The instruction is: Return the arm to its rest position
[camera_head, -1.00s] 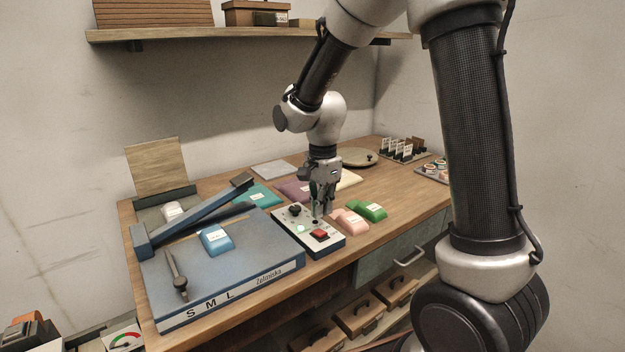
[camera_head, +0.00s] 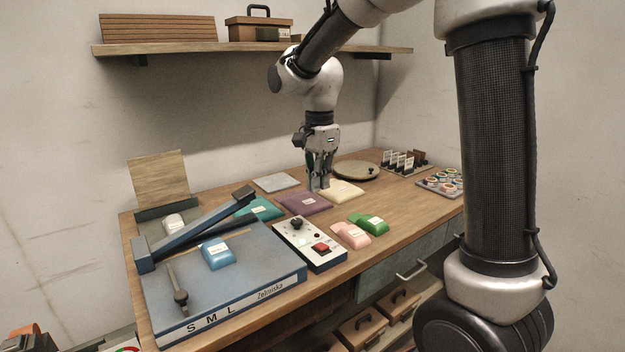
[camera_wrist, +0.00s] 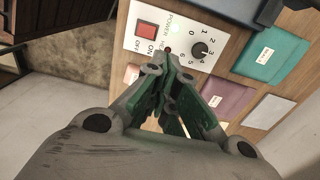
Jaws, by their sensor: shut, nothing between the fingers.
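My gripper (camera_head: 319,186) is shut and empty. In the head view it points down in the air over the back middle of the wooden table, in front of the wall. In the wrist view its green-lined fingers (camera_wrist: 177,95) come together below the control box. The control box (camera_head: 309,243), with a black knob and a red switch, stands on the table nearer the front. It also shows in the wrist view (camera_wrist: 178,30). My gripper is apart from it and holds nothing.
A blue machine (camera_head: 230,280) with a long lever fills the table's left. Purple (camera_head: 303,204) and cream (camera_head: 343,193) pads lie near my gripper. Pink (camera_head: 350,236) and green (camera_head: 370,224) items lie at front. A shelf (camera_head: 250,49) hangs above.

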